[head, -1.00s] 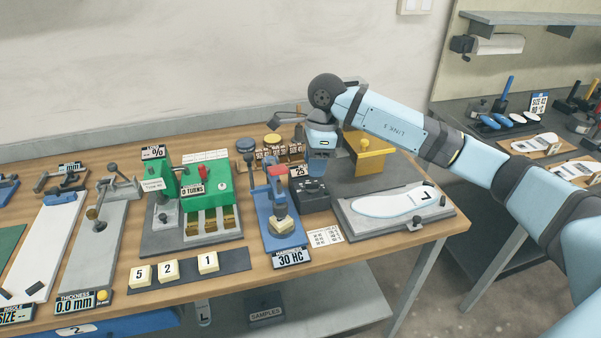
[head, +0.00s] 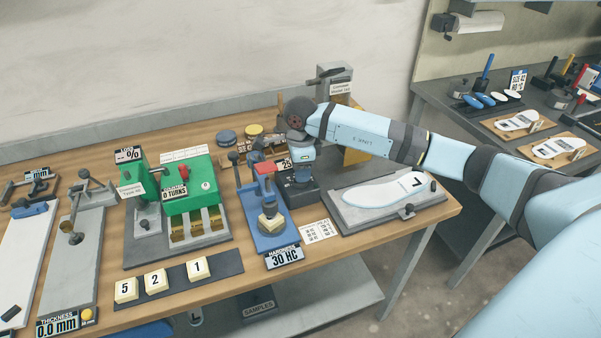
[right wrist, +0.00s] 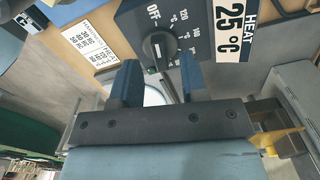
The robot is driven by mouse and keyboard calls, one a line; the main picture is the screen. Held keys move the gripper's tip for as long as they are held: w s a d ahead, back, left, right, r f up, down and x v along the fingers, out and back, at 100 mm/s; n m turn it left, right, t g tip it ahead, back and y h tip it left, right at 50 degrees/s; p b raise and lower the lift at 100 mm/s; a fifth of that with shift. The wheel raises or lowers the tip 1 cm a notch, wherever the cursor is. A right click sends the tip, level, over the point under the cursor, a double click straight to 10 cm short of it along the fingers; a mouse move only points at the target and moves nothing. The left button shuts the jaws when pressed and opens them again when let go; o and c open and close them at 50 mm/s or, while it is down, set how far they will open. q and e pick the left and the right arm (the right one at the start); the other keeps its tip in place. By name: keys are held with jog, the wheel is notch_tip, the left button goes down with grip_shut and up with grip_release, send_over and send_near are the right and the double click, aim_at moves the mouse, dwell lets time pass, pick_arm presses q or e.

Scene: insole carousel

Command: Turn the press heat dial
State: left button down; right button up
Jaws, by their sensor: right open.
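The heat dial (right wrist: 160,46) is a round black knob on a dark control box with OFF and temperature marks around it. A heat display (right wrist: 236,30) beside it reads 25 °C. In the head view the dark box (head: 303,194) stands behind the white insole board's left end, and my gripper hides the dial. My right gripper (head: 301,178) is over the box. In the right wrist view its two blue-grey fingers (right wrist: 158,80) are spread open, with the dial just beyond and between their tips; contact cannot be told. My left gripper is not in view.
A blue hardness tester (head: 262,215) reading 30 HC stands close left of the box. A white insole (head: 385,189) lies on a grey plate (head: 350,218) to the right. A green machine (head: 190,192) stands farther left. A printed card (head: 319,231) lies in front.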

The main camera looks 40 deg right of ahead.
jog(key=shift+f, duration=1.05)
grip_shut()
jog(key=shift+m, duration=0.3)
jog(key=m, duration=0.2)
jog(key=shift+m, duration=0.3)
jog(key=shift+m+b, duration=0.3)
jog(key=shift+m, duration=2)
